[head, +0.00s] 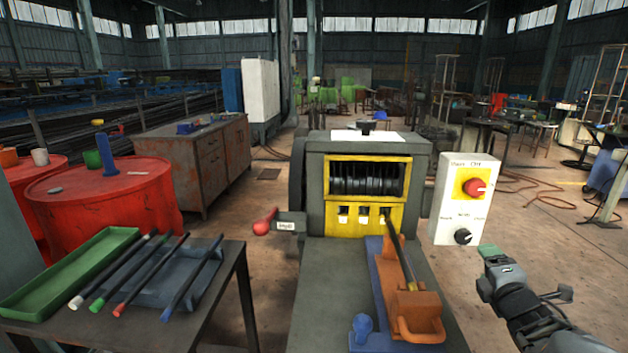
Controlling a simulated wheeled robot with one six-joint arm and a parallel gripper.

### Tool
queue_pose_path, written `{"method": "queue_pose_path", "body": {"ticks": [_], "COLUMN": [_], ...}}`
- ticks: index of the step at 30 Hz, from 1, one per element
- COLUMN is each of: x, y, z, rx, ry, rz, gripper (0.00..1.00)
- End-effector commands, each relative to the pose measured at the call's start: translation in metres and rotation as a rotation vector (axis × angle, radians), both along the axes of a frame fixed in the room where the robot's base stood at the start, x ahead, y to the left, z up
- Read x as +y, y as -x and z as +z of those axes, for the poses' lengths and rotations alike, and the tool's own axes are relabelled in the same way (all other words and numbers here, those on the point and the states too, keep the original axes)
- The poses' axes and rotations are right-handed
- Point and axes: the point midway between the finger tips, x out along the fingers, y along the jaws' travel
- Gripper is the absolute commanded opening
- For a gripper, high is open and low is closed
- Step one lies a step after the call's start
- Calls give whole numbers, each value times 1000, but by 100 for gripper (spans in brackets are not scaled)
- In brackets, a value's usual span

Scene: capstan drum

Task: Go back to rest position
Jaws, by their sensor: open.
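My gripper (492,265) is at the lower right, beside the machine and below the control box. It is open and I see nothing held in it. The grey capstan machine (428,150) stands in the middle, with dark grooved rollers (368,180) behind a yellow frame (340,222). A dark rod (402,262) leans from the yellow frame's right slot toward an orange block (414,310) on a blue fixture (376,275). My gripper is apart from all of these.
A white control box (450,200) with red and black knobs is right of the machine. A red-handled lever (264,222) sticks out left. A table at left holds a green tray (60,280) and several colour-tipped rods (150,268). Open floor lies right.

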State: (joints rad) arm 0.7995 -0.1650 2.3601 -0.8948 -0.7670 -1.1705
Motion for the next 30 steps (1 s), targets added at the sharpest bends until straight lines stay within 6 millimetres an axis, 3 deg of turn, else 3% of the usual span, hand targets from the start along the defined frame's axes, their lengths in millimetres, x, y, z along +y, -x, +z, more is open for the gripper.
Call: {"method": "queue_pose_path", "body": {"ticks": [1,6,11,15,21,25,30], "x": [11,54,113,168,222,238,244], "y": [-5,-4,22,57,102,119,125], "z": [30,70,89,99,110,112,112], "rx": [14,99,226,371,549,610,632], "ry": [-93,-567,-1016,-1306,-1515,-1564,-1578], "rz": [-38,-259,-491,-689,-912,-990,-1020], "gripper": [71,71,71,71,71,71,71]}}
